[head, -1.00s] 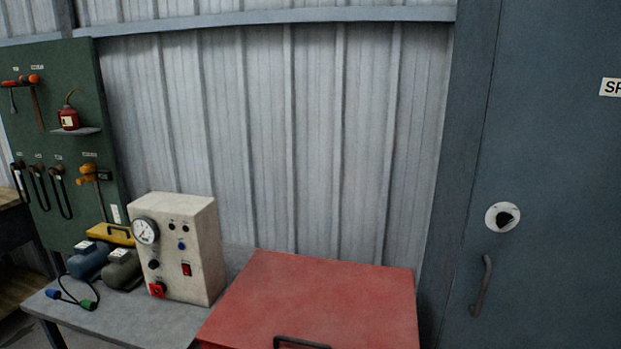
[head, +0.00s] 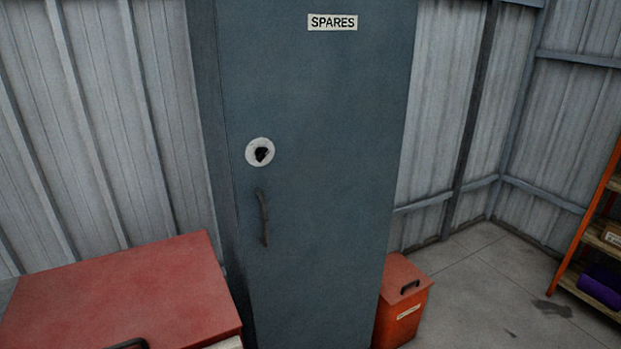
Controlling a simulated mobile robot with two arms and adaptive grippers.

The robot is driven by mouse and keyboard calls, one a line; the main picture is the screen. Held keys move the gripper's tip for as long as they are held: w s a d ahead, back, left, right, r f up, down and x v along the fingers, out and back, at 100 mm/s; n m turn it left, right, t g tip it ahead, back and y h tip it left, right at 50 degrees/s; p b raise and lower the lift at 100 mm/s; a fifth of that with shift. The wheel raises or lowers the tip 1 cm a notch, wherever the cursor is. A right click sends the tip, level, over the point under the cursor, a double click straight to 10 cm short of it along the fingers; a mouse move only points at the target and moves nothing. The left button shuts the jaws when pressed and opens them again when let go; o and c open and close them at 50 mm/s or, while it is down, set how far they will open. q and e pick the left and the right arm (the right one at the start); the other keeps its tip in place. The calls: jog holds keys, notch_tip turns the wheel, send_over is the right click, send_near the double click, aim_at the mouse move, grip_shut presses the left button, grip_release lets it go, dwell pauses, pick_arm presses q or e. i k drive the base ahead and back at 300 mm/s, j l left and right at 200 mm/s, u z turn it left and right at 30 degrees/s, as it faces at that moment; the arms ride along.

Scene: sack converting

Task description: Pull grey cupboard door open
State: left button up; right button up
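The grey cupboard door (head: 325,210) stands upright in the middle of the head view and looks closed. It carries a white "SPARES" label (head: 333,22) near the top. A round white plate with a black knob (head: 260,152) sits on its left side. A dark vertical bar handle (head: 263,218) is below the knob, near the door's left edge. The cupboard's foot is below the picture. Neither of my grippers is in view, and nothing touches the handle.
A red chest (head: 125,295) with a black handle stands left of the cupboard, close to it. A small orange-red bin (head: 403,300) stands at its right foot. An orange-framed shelf (head: 590,240) is at the far right. Concrete floor (head: 490,290) between bin and shelf is clear.

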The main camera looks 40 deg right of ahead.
aim_at(322, 85)
jog(key=z, duration=1.2)
